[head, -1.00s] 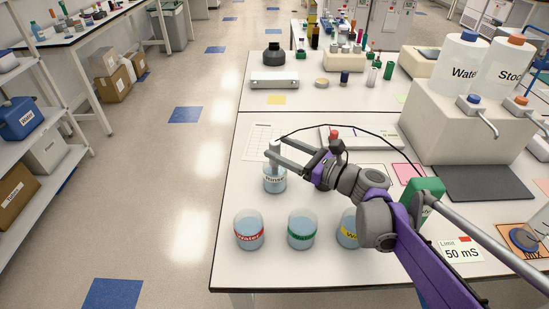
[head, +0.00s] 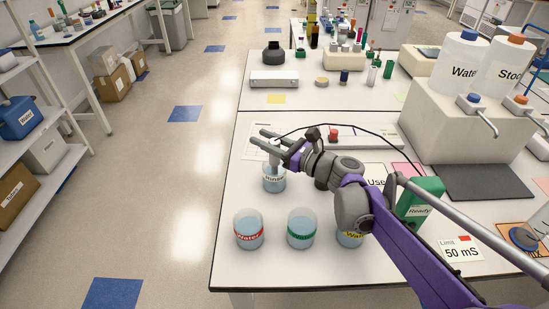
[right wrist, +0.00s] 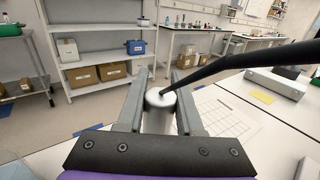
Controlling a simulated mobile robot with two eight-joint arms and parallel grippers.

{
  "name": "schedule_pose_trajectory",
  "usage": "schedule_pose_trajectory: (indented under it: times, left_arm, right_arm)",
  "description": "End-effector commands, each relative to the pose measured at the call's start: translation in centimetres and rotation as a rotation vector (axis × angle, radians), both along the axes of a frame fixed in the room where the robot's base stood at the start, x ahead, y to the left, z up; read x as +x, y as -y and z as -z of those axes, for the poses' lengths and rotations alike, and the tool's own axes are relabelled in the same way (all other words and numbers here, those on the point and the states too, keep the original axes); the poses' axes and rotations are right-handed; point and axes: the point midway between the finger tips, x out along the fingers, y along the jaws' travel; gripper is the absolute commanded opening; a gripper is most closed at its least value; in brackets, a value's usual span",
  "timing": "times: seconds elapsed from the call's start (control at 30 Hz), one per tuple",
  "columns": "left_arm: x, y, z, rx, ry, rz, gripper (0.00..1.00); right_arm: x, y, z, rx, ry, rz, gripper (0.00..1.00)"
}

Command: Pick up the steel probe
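The steel probe (head: 275,152) stands upright in the Rinse beaker (head: 274,184), with a black cable leaving its top. My right gripper (head: 262,139) is at the probe's upper part, above the beaker, with one finger on each side. In the right wrist view the probe's pale round top (right wrist: 160,97) sits between the two fingers (right wrist: 160,80) and nearly fills the gap. I cannot tell whether the fingers press on it. The probe's lower end is unclear inside the beaker. My left gripper is not in view.
The red-labelled Water beaker (head: 248,230), a green-labelled beaker (head: 301,228) and a yellow-labelled beaker (head: 350,236) stand nearer the front edge. The yellow one is partly hidden by my arm. A green Ready box (head: 424,195) stands right. The cable arcs over a flat meter (head: 372,136).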

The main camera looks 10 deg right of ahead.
Motion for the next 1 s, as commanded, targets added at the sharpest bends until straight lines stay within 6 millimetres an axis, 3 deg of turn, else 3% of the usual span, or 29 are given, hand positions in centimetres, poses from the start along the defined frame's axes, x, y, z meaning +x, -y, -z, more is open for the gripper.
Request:
schedule_pose_trajectory:
  times: [0.03,0.1,0.67,0.77,1.0]
  left_arm:
    - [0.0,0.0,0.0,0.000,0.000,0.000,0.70]
    - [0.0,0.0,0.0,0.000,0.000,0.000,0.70]
    - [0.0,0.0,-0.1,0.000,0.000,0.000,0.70]
    - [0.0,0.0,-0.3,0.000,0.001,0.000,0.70]
    - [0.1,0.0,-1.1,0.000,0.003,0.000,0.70]
  right_arm:
    - [0.0,0.0,0.0,0.000,0.000,0.000,0.13]
    - [0.0,0.0,0.0,0.000,0.000,0.000,0.01]
    - [0.0,0.0,-0.4,0.000,0.000,0.000,0.00]
    - [0.0,0.0,-1.6,0.000,0.000,0.000,0.00]
    - [0.0,0.0,-6.5,0.000,0.000,0.000,0.00]
